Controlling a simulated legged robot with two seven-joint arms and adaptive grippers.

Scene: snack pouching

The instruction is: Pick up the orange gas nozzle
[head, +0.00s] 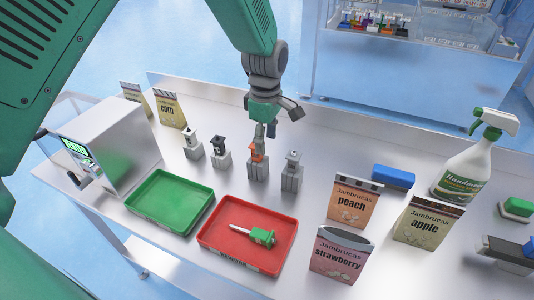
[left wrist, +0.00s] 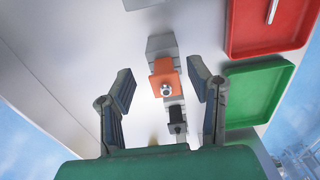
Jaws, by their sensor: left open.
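The orange gas nozzle (head: 257,153) stands upright in a grey block holder on the metal table, in a row with other nozzles. My left gripper (head: 272,125) is open above it, fingers pointing down. In the left wrist view, the orange nozzle (left wrist: 165,82) shows between the two spread fingers of the left gripper (left wrist: 161,88), with a visible gap on each side. The fingers do not appear to touch it. The gripper partly covers the nozzle's top in the head view. My right gripper is not in view.
A green tray (head: 148,217) and a red tray (head: 206,240) holding a green-handled tool lie in front. Snack pouches and a spray bottle (head: 463,170) stand right.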

